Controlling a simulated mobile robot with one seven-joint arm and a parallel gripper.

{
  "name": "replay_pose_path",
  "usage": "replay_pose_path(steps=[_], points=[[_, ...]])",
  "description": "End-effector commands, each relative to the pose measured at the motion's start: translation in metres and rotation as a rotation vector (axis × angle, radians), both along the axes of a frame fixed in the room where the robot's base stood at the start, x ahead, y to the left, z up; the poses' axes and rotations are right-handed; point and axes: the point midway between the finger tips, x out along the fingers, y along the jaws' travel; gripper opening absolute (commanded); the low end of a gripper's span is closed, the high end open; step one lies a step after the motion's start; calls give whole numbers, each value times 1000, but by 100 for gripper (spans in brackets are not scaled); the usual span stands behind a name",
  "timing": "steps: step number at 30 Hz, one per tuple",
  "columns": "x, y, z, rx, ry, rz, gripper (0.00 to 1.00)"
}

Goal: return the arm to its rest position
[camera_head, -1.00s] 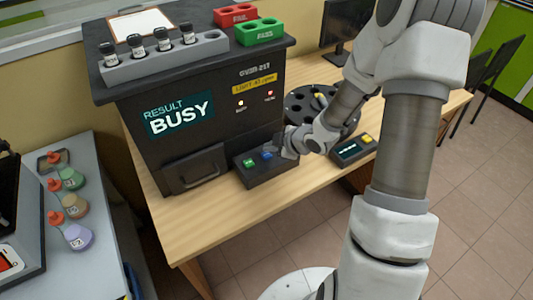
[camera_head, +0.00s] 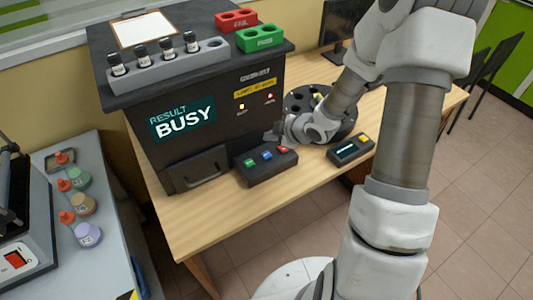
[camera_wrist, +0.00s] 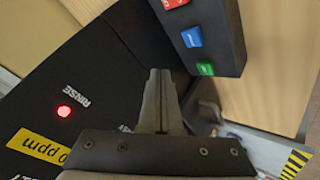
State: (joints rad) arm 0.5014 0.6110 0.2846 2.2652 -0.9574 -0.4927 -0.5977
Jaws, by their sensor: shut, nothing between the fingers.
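My gripper (camera_head: 272,137) is shut and empty, close in front of the analyser's front panel and just above the button box (camera_head: 262,172). In the wrist view my gripper's two fingers (camera_wrist: 160,74) are together with nothing between them. The button box carries green (camera_head: 250,162), blue (camera_head: 267,155) and red (camera_head: 283,149) buttons. My gripper is apart from these buttons. In the wrist view the blue button (camera_wrist: 192,37) lies beyond the fingertips. My arm reaches in from the right over the table.
The black analyser (camera_head: 215,95) reads "RESULT BUSY". A vial rack (camera_head: 165,68) and red and green trays (camera_head: 262,38) sit on top. A dark carousel (camera_head: 340,127) and a small display box (camera_head: 350,149) are on the wooden table (camera_head: 215,222). Flasks (camera_head: 87,234) stand left.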

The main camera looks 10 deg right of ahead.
Motion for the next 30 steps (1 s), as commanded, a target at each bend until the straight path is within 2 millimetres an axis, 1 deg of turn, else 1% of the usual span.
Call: replay_pose_path(steps=[12, 14, 16, 17, 20, 23, 26, 30], points=[[0, 0, 0, -1, 0, -1, 0], [0, -1, 3, -7, 2, -8, 0], [1, -5, 11, -25, 8, -30, 0], [1, -8, 15, -37, 13, -45, 0], [-1, -20, 38, -82, 33, -122, 0], [-6, -33, 68, -123, 56, -231, 0], [-17, -44, 98, -147, 75, -345, 0], [-38, -53, 139, -147, 99, -507, 0]])
